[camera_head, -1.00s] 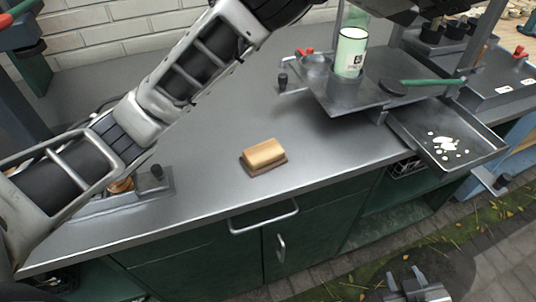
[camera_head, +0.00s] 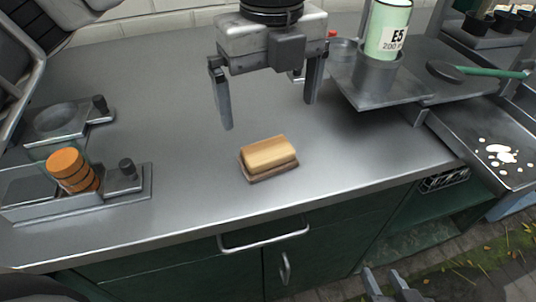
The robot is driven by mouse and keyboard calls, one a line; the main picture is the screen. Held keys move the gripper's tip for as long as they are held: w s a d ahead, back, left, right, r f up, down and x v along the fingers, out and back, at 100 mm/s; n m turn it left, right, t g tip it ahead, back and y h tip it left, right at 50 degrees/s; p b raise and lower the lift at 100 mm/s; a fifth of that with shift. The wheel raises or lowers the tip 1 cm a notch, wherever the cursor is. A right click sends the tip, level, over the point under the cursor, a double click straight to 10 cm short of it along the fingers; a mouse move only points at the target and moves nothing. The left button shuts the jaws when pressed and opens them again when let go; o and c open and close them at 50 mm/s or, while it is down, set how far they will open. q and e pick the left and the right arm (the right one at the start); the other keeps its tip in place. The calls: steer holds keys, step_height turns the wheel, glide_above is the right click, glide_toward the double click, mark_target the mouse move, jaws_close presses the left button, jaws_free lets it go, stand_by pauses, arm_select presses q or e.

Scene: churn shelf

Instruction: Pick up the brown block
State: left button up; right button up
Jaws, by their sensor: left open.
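The brown block (camera_head: 268,154) has a light tan top part over a darker brown bottom layer. It lies on the grey metal counter (camera_head: 200,190) near its front edge, in the middle of the head view. My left gripper (camera_head: 270,110) is open and empty, with its two fingers pointing down. It hangs above and behind the block, and its fingers are apart from it. My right gripper (camera_head: 388,284) shows only partly at the bottom edge, in front of the counter and below its top. Its two fingers stand apart with nothing between them.
A raised metal shelf (camera_head: 375,95) holds a green labelled cylinder (camera_head: 388,28) and a green-handled pan (camera_head: 470,71) at the right. A stained tray (camera_head: 470,140) lies below. An orange round item (camera_head: 72,168) sits in a metal holder at the left. The counter around the block is clear.

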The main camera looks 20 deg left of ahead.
mark_target(268, 149)
arm_select(q)
step_height(268, 149, down, 4)
steer(key=shift+r, duration=0.15)
steer(key=shift+s+f, duration=0.2)
steer(key=shift+f, duration=1.2)
steer(key=shift+s+f, duration=0.2)
steer(key=shift+f, duration=1.15)
steer(key=shift+c, duration=0.3)
steer(key=c, duration=1)
